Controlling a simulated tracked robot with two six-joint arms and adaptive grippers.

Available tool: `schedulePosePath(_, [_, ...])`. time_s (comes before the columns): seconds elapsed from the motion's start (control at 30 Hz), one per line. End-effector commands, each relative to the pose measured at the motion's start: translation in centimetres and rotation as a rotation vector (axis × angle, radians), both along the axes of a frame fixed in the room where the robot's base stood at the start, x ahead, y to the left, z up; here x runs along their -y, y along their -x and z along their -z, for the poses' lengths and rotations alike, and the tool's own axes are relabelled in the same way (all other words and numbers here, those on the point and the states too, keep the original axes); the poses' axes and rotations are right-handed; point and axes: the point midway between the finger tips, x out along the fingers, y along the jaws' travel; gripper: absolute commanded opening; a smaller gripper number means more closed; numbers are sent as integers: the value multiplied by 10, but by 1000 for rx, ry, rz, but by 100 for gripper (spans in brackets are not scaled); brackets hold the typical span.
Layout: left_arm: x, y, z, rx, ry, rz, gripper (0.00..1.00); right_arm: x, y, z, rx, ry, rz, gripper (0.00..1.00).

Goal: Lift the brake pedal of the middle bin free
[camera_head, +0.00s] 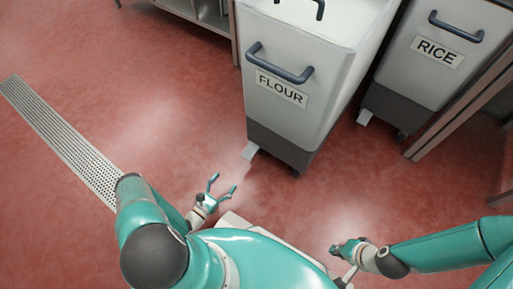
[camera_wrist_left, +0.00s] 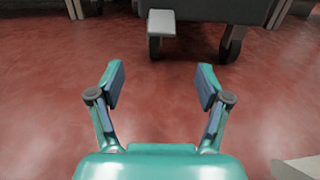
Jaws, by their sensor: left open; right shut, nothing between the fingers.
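The FLOUR bin (camera_head: 280,85) stands ahead of me, grey-white with a dark base and a dark handle. Its brake pedal (camera_head: 250,151) is a small light-grey plate sticking out low at the front left. In the left wrist view the pedal (camera_wrist_left: 161,23) is at the top centre, above a caster. My left gripper (camera_head: 221,184) is open and empty, low over the floor, short of the pedal and not touching it. In the wrist view its fingers (camera_wrist_left: 160,88) are spread with only floor between them. My right gripper (camera_head: 340,249) is shut and empty, far from the pedal at the lower right.
The RICE bin (camera_head: 430,60) stands to the right, with its own pedal (camera_head: 364,117). A grey shelf unit (camera_head: 208,14) is at the top. A floor drain grate (camera_head: 62,140) runs along the left. The red floor between my left gripper and the FLOUR bin is clear.

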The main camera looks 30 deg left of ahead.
Motion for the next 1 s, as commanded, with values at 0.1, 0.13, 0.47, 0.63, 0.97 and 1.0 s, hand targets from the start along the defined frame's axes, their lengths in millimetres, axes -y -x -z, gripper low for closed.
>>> schedulePosePath(0.1, [1, -5, 3, 2, -1, 3, 77, 0, 0, 3, 1, 0, 0, 0])
schedulePosePath(0.13, [2, -7, 3, 2, -1, 5, 77, 0, 0, 3, 1, 0, 0, 0])
schedulePosePath(0.47, [7, -40, 2, 2, -1, 15, 77, 0, 0, 4, 1, 0, 0, 0])
schedulePosePath(0.63, [9, -61, 2, 3, -1, 15, 77, 0, 0, 6, 1, 0, 0, 0])
schedulePosePath(0.97, [12, -101, 3, 1, -2, 16, 77, 0, 0, 13, 1, 0, 0, 0])
schedulePosePath(1.0, [13, -105, 3, 2, -2, 17, 77, 0, 0, 14, 1, 0, 0, 0])
